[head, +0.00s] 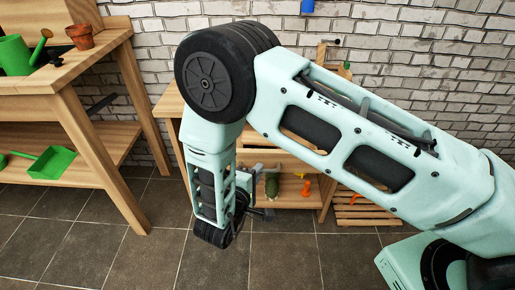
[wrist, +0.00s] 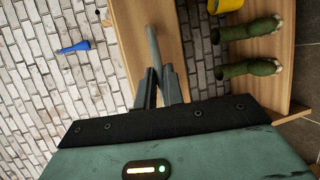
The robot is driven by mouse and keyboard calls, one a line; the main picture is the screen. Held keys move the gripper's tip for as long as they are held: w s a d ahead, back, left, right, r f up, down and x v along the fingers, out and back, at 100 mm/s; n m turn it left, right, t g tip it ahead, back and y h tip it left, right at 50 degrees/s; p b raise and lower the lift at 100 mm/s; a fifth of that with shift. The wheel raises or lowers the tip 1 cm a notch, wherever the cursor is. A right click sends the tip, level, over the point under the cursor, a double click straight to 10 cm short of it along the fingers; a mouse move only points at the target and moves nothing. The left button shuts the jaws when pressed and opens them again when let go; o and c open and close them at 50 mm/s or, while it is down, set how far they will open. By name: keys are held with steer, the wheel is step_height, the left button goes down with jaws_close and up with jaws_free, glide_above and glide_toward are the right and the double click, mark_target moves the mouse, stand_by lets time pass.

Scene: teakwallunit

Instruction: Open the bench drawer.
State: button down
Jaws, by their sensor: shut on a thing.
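The bench (head: 170,103) stands against the brick wall, mostly behind my arm in the head view. A pale wooden panel that looks like its drawer front (wrist: 127,30) shows in the wrist view, with a grey bar handle (wrist: 153,45) in front of it. My gripper (wrist: 157,76) is shut on this handle, its two dark fingers around the bar's near end. In the head view my wrist and arm cover most of the drawer, and I cannot tell how far it stands out.
Green boot-like items (wrist: 250,28) and a yellow pot (wrist: 226,5) are on the shelf side in the wrist view. An orange item (head: 305,188) is on the bench's lower shelf. A wooden table (head: 95,80) stands at left. Tiled floor (head: 110,255) in front is clear.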

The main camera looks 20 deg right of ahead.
steer(key=shift+s+a+p, duration=0.2)
steer(key=shift+s+a, duration=0.05)
steer(key=shift+s, duration=0.5)
steer(key=shift+s+a+p, duration=0.2)
steer(key=shift+s, duration=0.5)
steer(key=shift+s+a+p, duration=0.2)
steer(key=shift+s+a, duration=0.05)
steer(key=shift+s, duration=0.5)
steer(key=c, duration=1.5)
jaws_free()
steer(key=v, duration=1.7)
steer(key=shift+s+a+r+p, duration=0.1)
steer(key=shift+s+a+p, duration=0.1)
steer(key=shift+p, duration=0.1)
